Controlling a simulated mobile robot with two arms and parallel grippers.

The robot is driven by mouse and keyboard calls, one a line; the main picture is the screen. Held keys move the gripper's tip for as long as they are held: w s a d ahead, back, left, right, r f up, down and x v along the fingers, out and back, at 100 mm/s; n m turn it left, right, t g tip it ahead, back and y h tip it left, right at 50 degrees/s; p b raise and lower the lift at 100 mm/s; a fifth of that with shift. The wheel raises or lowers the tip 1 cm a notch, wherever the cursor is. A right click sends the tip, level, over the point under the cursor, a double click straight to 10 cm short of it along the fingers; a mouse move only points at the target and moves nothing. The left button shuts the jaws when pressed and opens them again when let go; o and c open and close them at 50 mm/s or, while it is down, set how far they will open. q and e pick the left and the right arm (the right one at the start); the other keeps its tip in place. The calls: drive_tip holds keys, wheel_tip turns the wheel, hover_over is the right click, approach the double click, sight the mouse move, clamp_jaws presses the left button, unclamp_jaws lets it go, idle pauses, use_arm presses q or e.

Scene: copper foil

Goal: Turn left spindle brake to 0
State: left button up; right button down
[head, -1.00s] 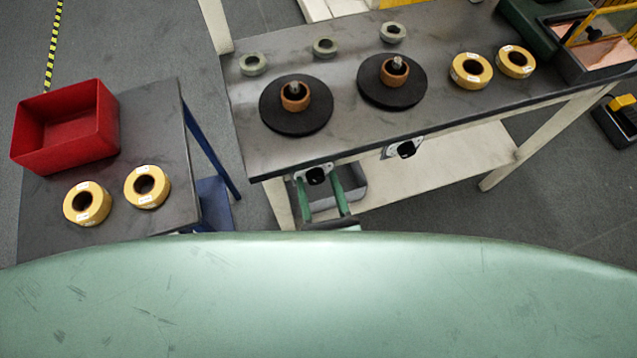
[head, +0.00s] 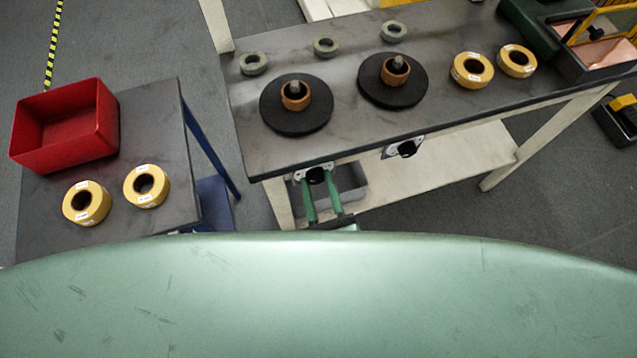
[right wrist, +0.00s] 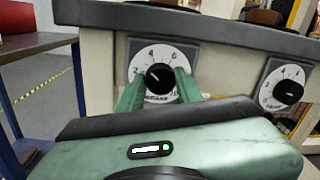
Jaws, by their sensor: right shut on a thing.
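The left spindle brake is a black knob on a white dial (right wrist: 150,53) at the front edge of the workbench. In the head view the knob (head: 315,175) sits below the left spindle (head: 296,120). My right gripper (head: 318,180) has its green fingers on both sides of this knob and is shut on it. The right wrist view shows the same fingers (right wrist: 158,84) flanking the knob (right wrist: 157,75). The knob's pale mark seems to point to the upper left, around the low numbers; the exact reading is unclear. My left gripper is out of view.
A second, similar dial (right wrist: 274,97) is to the right on the bench front. The workbench (head: 440,115) carries two black spindle discs, yellow rolls and grey rings. A side table (head: 150,105) at left holds a red bin (head: 65,150) and two yellow rolls.

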drive_tip(key=n, duration=0.4)
drive_tip(key=shift+n, duration=0.4)
drive_tip(key=n+p, duration=0.1)
drive_tip(key=n, duration=0.3)
drive_tip(key=shift+y, duration=0.4)
drive_tip(key=n+p, duration=0.1)
drive_tip(key=n, duration=0.3)
drive_tip(key=shift+n+y, duration=0.3)
drive_tip(key=shift+f+n+p, duration=0.2)
drive_tip(key=shift+n+p, duration=0.55)
drive_tip(key=shift+n, duration=1.65)
drive_tip(key=c, duration=0.9)
unclamp_jaws()
drive_tip(key=shift+c, duration=0.2)
drive_tip(key=b+v, duration=0.1)
drive_tip(key=v, duration=0.6)
drive_tip(key=shift+s+d, duration=0.2)
drive_tip(key=shift+s, duration=0.2)
